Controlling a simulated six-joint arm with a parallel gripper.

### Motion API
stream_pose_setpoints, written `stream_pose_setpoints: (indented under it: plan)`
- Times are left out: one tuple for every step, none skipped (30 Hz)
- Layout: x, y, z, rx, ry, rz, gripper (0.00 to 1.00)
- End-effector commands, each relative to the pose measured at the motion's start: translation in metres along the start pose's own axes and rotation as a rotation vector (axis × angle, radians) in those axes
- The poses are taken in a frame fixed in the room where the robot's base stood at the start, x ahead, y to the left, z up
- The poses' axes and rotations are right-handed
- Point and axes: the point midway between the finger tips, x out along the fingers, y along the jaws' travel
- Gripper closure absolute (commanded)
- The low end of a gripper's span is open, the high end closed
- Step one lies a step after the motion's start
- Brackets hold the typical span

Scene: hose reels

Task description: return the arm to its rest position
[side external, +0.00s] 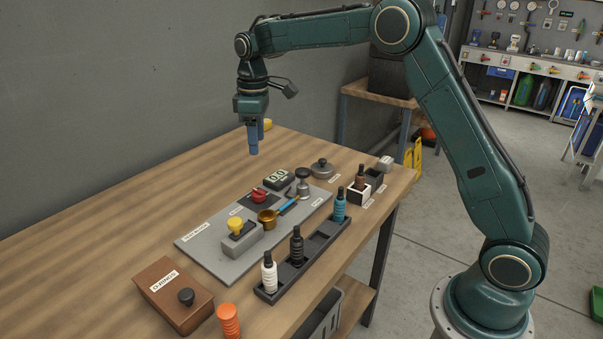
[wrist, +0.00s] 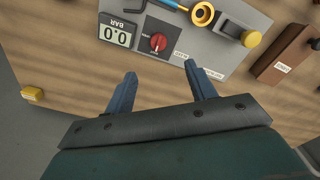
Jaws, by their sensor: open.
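My gripper (side external: 255,142) hangs pointing down over the far part of the wooden table, beyond the grey panel. It is clear of the panel's fittings. In the wrist view its two blue fingers (wrist: 158,88) are spread apart, with only bare table between them. The grey panel (side external: 215,259) lies on the table and carries a gauge reading 0.0 (side external: 279,178), a red knob (side external: 259,195), a brass cup with a blue handle (side external: 267,217) and a yellow button (side external: 235,225).
A yellow object (wrist: 33,94) sits at the table's far edge. A grey wall runs behind the table.

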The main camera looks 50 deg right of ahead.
Motion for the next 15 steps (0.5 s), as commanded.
stream_pose_setpoints:
  plan:
    - [-0.008,-0.004,0.004,0.009,0.009,0.006,0.44]
    - [-0.012,-0.006,0.007,0.015,0.014,0.010,0.44]
    - [-0.018,-0.009,0.011,0.025,0.021,0.015,0.44]
    - [-0.023,-0.012,0.014,0.034,0.027,0.018,0.44]
    - [-0.028,-0.015,0.018,0.042,0.032,0.022,0.44]
    - [-0.035,-0.020,0.023,0.054,0.041,0.028,0.44]
    - [-0.040,-0.023,0.027,0.065,0.049,0.032,0.44]
    - [-0.045,-0.027,0.032,0.074,0.055,0.036,0.44]
    - [-0.051,-0.032,0.038,0.087,0.064,0.041,0.44]
    - [-0.056,-0.035,0.042,0.098,0.071,0.045,0.44]
    - [-0.060,-0.039,0.047,0.107,0.079,0.049,0.44]
    - [-0.066,-0.044,0.053,0.121,0.089,0.055,0.44]
    - [-0.070,-0.048,0.058,0.130,0.095,0.058,0.44]
    - [-0.073,-0.052,0.063,0.140,0.102,0.061,0.44]
    - [-0.078,-0.057,0.069,0.154,0.112,0.066,0.44]
